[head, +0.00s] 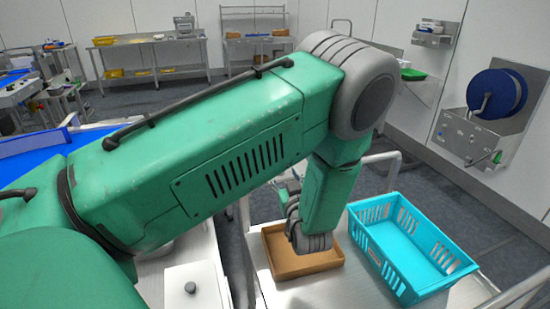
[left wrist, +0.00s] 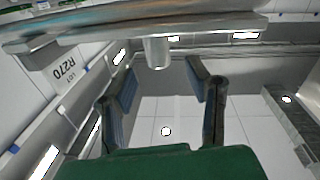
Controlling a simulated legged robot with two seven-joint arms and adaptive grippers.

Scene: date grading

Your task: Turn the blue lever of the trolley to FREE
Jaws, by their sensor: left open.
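A grey metal edge with a short round stub (left wrist: 158,52) lies just beyond the fingertips. My right gripper is not in view.
A brown tray (head: 277,270) and a turquoise crate (head: 440,292) stand on the trolley, close to my left wrist. A white box with a dark knob (head: 190,288) is at the lower left. A hose reel (head: 495,94) hangs on the right wall. Grey floor lies open behind.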

